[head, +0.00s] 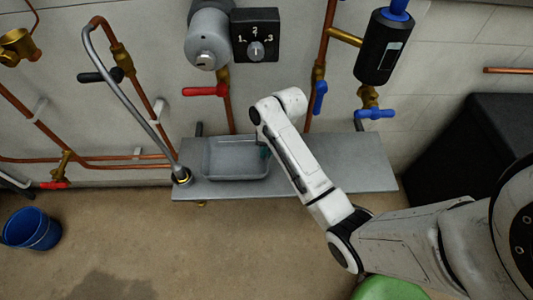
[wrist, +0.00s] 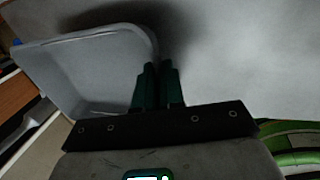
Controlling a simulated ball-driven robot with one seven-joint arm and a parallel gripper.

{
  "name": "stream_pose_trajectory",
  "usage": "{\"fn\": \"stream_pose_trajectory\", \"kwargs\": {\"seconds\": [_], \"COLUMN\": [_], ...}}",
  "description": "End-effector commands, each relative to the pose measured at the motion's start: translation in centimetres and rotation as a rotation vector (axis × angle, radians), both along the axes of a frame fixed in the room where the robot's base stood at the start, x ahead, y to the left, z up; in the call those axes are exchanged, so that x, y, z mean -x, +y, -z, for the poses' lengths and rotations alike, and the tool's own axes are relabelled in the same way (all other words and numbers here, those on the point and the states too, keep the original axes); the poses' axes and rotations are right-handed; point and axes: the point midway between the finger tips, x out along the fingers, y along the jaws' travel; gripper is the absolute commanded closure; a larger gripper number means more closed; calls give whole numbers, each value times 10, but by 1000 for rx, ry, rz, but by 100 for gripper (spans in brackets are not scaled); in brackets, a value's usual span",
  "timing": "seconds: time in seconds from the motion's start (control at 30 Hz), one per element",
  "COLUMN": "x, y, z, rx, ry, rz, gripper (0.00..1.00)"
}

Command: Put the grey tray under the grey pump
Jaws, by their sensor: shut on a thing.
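The grey tray (head: 236,178) is at the left part of the grey shelf in the head view, below the grey pump (head: 208,40) on the wall. I cannot tell whether it rests on the shelf or is held just above it. My gripper (head: 266,152) is at the tray's right side, partly hidden by my arm. In the wrist view my gripper's green fingers (wrist: 158,72) are shut on the tray's rim, with the tray (wrist: 85,65) extending to the left. The tray looks empty.
The shelf (head: 355,165) has bare room to the right. A bent grey pipe (head: 130,85) comes down at the shelf's left end. Red (head: 203,91) and blue (head: 320,98) valve handles stick out above the shelf. A blue bucket (head: 32,230) stands on the floor.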

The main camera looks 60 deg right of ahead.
Motion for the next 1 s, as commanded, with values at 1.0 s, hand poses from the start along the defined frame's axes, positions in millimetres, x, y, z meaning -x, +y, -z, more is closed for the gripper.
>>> {"fn": "stream_pose_trajectory", "kwargs": {"seconds": [1.0], "x": [-2], "y": [-3], "z": [21], "rx": [1], "ry": [1], "rz": [0], "gripper": [66]}}
